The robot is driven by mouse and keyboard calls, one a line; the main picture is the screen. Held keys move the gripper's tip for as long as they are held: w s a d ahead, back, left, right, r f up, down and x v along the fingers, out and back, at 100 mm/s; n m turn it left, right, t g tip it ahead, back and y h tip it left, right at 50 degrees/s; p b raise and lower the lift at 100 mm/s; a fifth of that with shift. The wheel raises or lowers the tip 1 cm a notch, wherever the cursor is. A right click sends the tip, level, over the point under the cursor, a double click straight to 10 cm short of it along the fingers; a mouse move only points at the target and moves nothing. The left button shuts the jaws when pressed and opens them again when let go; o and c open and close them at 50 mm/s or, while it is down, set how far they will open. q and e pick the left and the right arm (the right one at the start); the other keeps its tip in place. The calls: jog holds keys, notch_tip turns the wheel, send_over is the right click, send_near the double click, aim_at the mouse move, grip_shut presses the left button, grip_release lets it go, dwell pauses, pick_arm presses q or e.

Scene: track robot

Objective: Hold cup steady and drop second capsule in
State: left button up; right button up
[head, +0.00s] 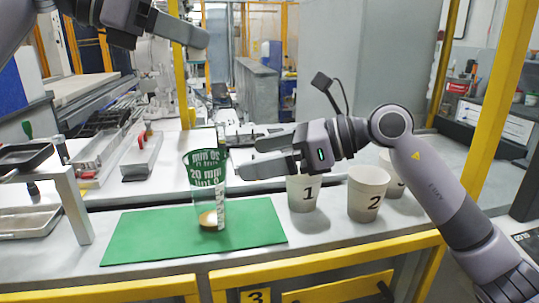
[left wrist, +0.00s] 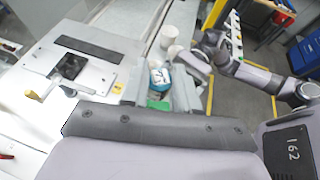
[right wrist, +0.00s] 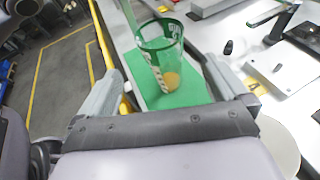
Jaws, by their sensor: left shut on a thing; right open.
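The clear cup (head: 205,170) with green print stands upright on the green mat (head: 130,240). A gold-brown capsule (head: 208,218) lies at its bottom, and the cup also shows in the right wrist view (right wrist: 160,50). My right gripper (head: 250,155) is open at the cup's right side. In the right wrist view the cup appears between its spread fingers; I cannot tell whether they touch it. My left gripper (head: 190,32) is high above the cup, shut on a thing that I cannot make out.
White paper cups marked 1 (head: 301,195) and 2 (head: 367,195) stand right of the mat, with another behind. A raised metal stand with a dark tray (head: 25,157) is at the left. A yellow rail (head: 330,263) runs along the front. The mat's front left is clear.

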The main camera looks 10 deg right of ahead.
aim_at(207, 175)
jog(key=shift+h, duration=0.5)
jog(key=x, duration=1.1)
jog(key=shift+a+f, duration=0.15)
jog(key=shift+f, duration=0.1)
jog(key=c, duration=1.1)
pick_arm(q)
jog(key=shift+f, duration=0.15)
pick_arm(e)
jog(key=shift+c, duration=0.2)
pick_arm(q)
notch_tip(207, 175, down, 8)
jog(key=n+t+y, duration=0.3)
jog(key=n+t, duration=0.3)
jog(key=shift+s+d, duration=0.15)
jog(key=shift+s, duration=0.1)
